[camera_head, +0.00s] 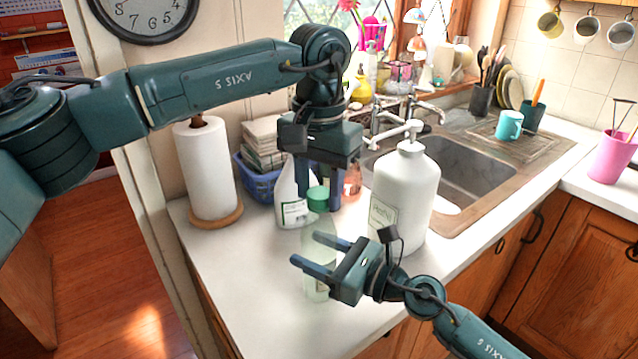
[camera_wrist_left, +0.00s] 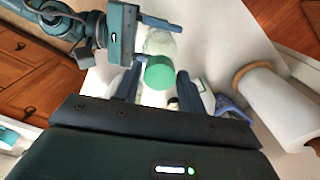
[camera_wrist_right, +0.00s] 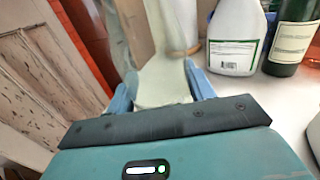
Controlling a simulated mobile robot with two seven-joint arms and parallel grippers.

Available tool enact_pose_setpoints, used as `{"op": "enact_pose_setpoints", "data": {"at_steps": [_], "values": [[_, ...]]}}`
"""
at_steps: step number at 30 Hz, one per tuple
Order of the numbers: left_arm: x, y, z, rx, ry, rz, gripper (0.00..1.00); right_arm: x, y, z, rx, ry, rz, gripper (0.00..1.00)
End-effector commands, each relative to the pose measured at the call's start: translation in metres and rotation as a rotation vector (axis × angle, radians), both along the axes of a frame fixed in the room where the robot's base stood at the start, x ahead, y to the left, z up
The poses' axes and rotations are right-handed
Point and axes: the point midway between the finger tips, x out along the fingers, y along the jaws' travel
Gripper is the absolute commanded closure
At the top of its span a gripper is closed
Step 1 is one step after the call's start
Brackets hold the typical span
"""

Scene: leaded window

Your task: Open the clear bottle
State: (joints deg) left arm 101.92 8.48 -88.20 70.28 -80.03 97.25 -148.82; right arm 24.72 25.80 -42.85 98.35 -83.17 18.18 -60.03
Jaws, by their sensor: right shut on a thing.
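The clear bottle (camera_head: 316,286) stands upright on the white counter, with a green cap (camera_head: 318,193) on its top. My right gripper (camera_head: 307,249) comes in from the right and is shut on the bottle's body; the bottle also shows between its fingers in the right wrist view (camera_wrist_right: 162,85). My left gripper (camera_head: 319,197) points straight down over the bottle, its fingers at the cap's height. In the left wrist view the green cap (camera_wrist_left: 159,73) lies between the spread left fingers, with a gap on each side. The right gripper hides part of the bottle's body.
A large white pump bottle (camera_head: 405,195) stands close on the right, and a white spray bottle (camera_head: 293,208) close behind. A paper towel roll (camera_head: 207,170) and a blue basket (camera_head: 259,184) are to the left and back. The sink (camera_head: 480,172) is farther right. The front-left counter is clear.

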Motion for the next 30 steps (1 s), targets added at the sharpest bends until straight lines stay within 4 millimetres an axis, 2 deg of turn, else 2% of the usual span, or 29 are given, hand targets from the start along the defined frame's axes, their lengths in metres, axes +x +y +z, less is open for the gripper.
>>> {"op": "enact_pose_setpoints", "data": {"at_steps": [1, 12, 17, 20, 30], "values": [[0.0001, 0.0001, 0.0002, 0.000, 0.000, 0.000, 0.64, -0.0001, -0.0001, -0.0003, -0.001, 0.001, 0.000, 1.00], [0.0001, 0.0002, 0.0004, 0.001, -0.001, 0.000, 0.93, -0.0001, -0.0001, -0.0003, -0.001, 0.001, 0.000, 1.00], [0.0001, 0.0002, 0.0004, 0.001, 0.000, 0.077, 0.93, -0.0001, -0.0001, -0.0003, -0.001, 0.001, 0.000, 1.00], [0.0002, 0.0003, 0.0005, 0.001, 0.000, 0.246, 0.93, -0.0001, -0.0001, -0.0003, -0.001, 0.001, 0.000, 1.00], [0.0001, 0.0003, 0.0012, 0.000, -0.001, 1.025, 0.93, -0.0001, -0.0001, -0.0004, -0.001, 0.001, 0.000, 1.00]]}}
